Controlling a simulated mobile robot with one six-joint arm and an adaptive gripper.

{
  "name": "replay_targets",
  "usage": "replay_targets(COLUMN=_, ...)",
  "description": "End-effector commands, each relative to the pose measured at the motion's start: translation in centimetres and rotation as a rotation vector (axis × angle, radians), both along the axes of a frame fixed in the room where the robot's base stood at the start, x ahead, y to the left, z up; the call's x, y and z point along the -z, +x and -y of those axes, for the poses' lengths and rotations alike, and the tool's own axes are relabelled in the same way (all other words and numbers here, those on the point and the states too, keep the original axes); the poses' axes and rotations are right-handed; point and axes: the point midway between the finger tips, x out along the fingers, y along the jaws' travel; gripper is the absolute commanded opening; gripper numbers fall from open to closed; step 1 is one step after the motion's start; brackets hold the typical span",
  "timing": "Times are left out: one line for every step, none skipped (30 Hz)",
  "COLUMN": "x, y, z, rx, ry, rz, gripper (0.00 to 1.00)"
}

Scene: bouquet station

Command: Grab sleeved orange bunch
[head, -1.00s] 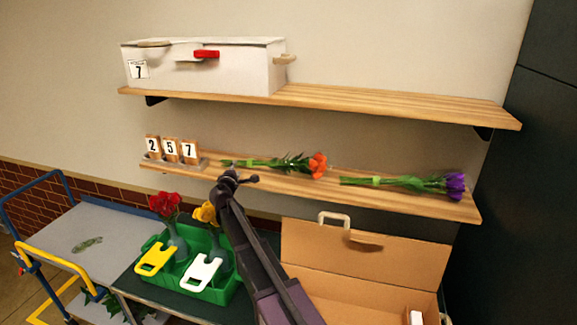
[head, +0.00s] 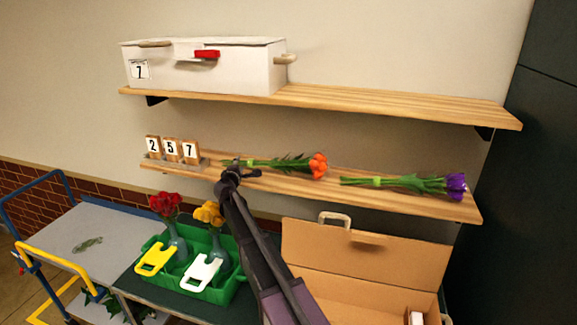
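The orange bunch (head: 292,163) lies on its side on the lower wooden shelf, blooms to the right and stems to the left. Any sleeve on it is too small to make out. My gripper (head: 248,166) is at the stem end of the bunch, with its fingers apart. One finger points up near the stems and the other points right, just below them. I cannot tell whether it touches the stems. Part of the stem end is hidden behind the gripper.
A purple bunch (head: 410,183) lies farther right on the lower shelf (head: 330,185). Number blocks (head: 172,149) stand at its left end. The upper shelf (head: 400,101) holds a white box (head: 240,72). Below are a green crate (head: 215,292) with flowers and an open cardboard box (head: 350,262).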

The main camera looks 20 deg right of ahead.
Motion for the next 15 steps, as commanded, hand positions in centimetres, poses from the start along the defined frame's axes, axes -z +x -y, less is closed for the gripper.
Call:
replay_targets(x=0.0, y=0.0, z=0.02, rx=0.0, ry=0.0, rz=0.0, gripper=0.33)
replay_targets(x=0.01, y=0.0, z=0.02, rx=0.0, ry=0.0, rz=0.0, gripper=0.24)
replay_targets(x=0.0, y=0.0, z=0.03, rx=0.0, ry=0.0, rz=0.0, gripper=0.12)
replay_targets(x=0.0, y=-0.01, z=0.04, rx=0.0, ry=0.0, rz=0.0, gripper=0.03)
replay_targets(x=0.0, y=-0.01, z=0.04, rx=0.001, ry=0.0, rz=0.0, gripper=0.0)
replay_targets(x=0.0, y=-0.01, z=0.05, rx=0.001, ry=0.0, rz=0.0, gripper=0.0)
replay_targets(x=-0.03, y=0.0, z=0.06, rx=0.001, ry=-0.004, rz=-0.001, gripper=0.0)
replay_targets(x=-0.03, y=0.0, z=0.06, rx=0.001, ry=-0.004, rz=-0.001, gripper=0.0)
replay_targets(x=-0.02, y=0.0, z=0.07, rx=0.001, ry=-0.004, rz=-0.001, gripper=0.0)
replay_targets(x=-0.02, y=0.0, z=0.07, rx=0.001, ry=-0.004, rz=-0.001, gripper=0.0)
replay_targets(x=-0.03, y=0.0, z=0.08, rx=0.001, ry=-0.004, rz=-0.001, gripper=0.0)
replay_targets(x=-0.03, y=0.01, z=0.09, rx=0.001, ry=-0.004, rz=-0.001, gripper=0.0)
replay_targets(x=-0.04, y=0.0, z=0.09, rx=0.001, ry=-0.004, rz=-0.001, gripper=0.0)
replay_targets(x=-0.05, y=0.0, z=0.1, rx=0.001, ry=-0.004, rz=-0.001, gripper=0.0)
replay_targets(x=-0.09, y=0.0, z=0.1, rx=0.001, ry=-0.004, rz=-0.001, gripper=0.0)
